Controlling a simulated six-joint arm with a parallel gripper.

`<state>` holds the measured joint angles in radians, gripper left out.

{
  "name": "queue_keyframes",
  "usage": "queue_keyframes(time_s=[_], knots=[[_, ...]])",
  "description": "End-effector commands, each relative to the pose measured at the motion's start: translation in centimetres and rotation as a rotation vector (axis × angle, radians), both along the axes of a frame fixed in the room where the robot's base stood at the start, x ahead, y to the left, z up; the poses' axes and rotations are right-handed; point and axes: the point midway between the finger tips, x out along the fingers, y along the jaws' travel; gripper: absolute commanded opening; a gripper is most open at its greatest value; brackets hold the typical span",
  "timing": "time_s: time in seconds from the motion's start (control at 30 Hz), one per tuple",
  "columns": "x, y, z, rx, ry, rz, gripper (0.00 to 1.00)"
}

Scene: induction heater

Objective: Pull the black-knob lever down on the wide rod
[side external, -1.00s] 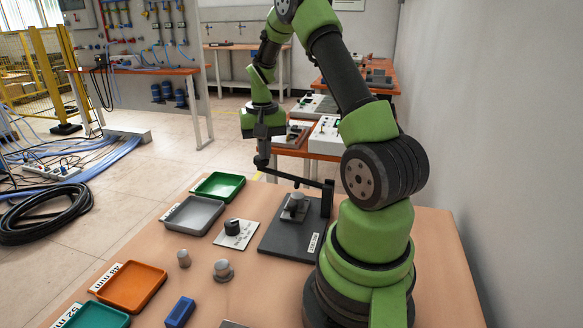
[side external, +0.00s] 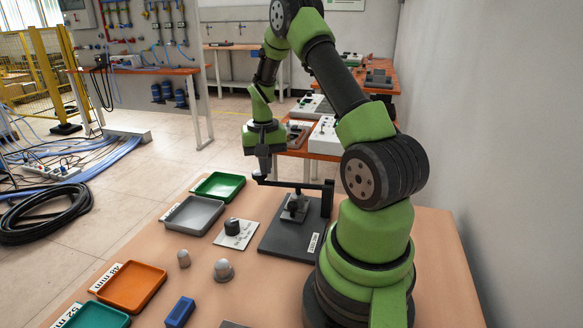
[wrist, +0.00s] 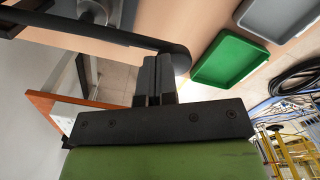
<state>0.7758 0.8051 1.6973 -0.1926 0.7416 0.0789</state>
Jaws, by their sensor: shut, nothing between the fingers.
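The black lever (side external: 290,184) runs from a post (side external: 327,198) on the dark base plate (side external: 275,240), out to the left, and is now nearly level. Its black knob end (side external: 260,178) is directly under my gripper (side external: 264,168). My gripper points down, its fingers shut and empty, and looks to be touching the knob from above. The wrist view shows the shut fingers (wrist: 155,80) against the rounded knob end (wrist: 180,58) of the lever. The grey wide rod (side external: 294,204) is on the base plate, beneath the lever; the lever's contact with it is unclear.
A green tray (side external: 219,186), a grey tray (side external: 194,215) and a white plate with a black knob (side external: 235,233) are left of the base plate. Two small grey pieces, a blue block (side external: 180,312) and an orange tray (side external: 132,287) lie nearer the camera.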

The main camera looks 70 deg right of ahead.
Motion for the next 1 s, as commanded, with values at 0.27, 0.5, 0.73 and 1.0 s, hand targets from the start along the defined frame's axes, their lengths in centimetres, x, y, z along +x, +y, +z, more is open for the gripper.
queue_keyframes(time_s=[0.27, 0.5, 0.73, 1.0], knots=[[0.0, 0.0, -0.5, 0.001, 0.0, -0.001, 0.0], [0.0, 0.0, 1.3, -0.002, -0.002, -0.002, 0.0], [0.1, 0.0, 3.8, -0.002, -0.002, -0.001, 0.0], [0.1, 0.0, 6.6, -0.002, -0.002, -0.001, 0.0]])
